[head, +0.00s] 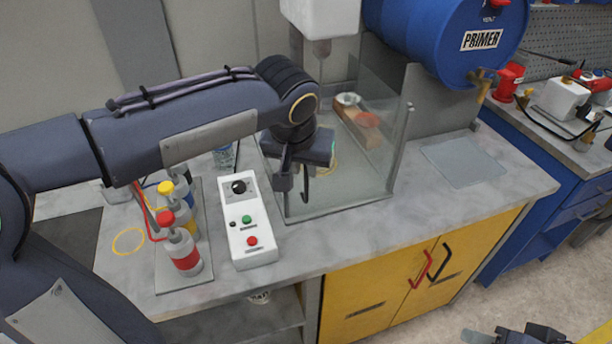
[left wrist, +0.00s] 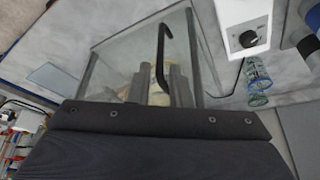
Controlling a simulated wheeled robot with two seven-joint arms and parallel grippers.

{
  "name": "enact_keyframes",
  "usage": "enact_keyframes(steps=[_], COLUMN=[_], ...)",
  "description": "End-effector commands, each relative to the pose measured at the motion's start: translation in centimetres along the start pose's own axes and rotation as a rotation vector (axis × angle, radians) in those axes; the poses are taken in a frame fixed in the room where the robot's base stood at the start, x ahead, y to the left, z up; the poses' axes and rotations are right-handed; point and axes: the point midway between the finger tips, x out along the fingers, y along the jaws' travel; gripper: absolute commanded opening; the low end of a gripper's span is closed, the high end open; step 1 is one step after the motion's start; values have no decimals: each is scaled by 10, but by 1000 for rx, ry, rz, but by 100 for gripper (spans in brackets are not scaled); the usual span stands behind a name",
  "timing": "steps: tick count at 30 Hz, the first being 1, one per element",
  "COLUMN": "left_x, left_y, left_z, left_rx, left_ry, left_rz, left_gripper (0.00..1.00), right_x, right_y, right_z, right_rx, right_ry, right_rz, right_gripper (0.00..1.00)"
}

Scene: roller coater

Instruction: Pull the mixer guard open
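The mixer guard is a clear box with grey edges (head: 398,150) around the mixer on the bench; it also shows in the left wrist view (left wrist: 110,48). Its black bar handle (left wrist: 163,40) stands on the front side. My left gripper (head: 296,182) is at the guard's front left, by the handle. In the left wrist view its two grey fingers (left wrist: 160,84) are apart, and the lower end of the handle appears between them. Contact cannot be told. My right gripper (head: 515,335) is only partly in view at the bottom edge, away from the bench.
A white control box (head: 246,225) with a knob and buttons stands left of the guard. Several capped bottles (head: 184,252) stand on a grey tray further left. A blue primer drum (head: 425,35) lies behind. The bench right of the guard holds a flat clear sheet (head: 463,162).

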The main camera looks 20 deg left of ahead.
Motion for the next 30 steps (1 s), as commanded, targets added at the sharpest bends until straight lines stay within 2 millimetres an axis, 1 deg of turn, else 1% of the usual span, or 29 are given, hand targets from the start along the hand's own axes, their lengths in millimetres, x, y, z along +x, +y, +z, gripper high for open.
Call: enact_keyframes(steps=[1, 3, 6, 10, 14, 20, 24, 30], left_x=[10, 22, 36, 48, 52, 53, 53, 52], left_y=[0, -1, -1, 0, -1, -1, -1, -1], left_z=[0, 1, 1, 1, 0, 0, 0, 0], left_rx=[0, 0, 0, 1, 0, 0, 0, 0], left_ry=[-5, -5, -4, -3, -1, -1, -1, -1], left_rz=[-2, -3, -2, -1, -1, 0, 0, 0], left_gripper=[18, 18, 18, 18, 18, 18, 1, 0], right_x=[0, -1, -1, -2, -2, -2, -2, -2], right_y=[0, 0, -1, -1, -1, -1, -1, -1], right_z=[0, 0, -1, -1, -1, -1, -1, -1], right_rx=[0, 0, 0, 0, 0, 0, 0, 0], right_ry=[0, 0, 0, 0, 0, 0, 0, 0], right_rz=[0, 0, 0, 0, 0, 0, 0, 0], right_gripper=[41, 41, 41, 41, 41, 41, 41, 41])
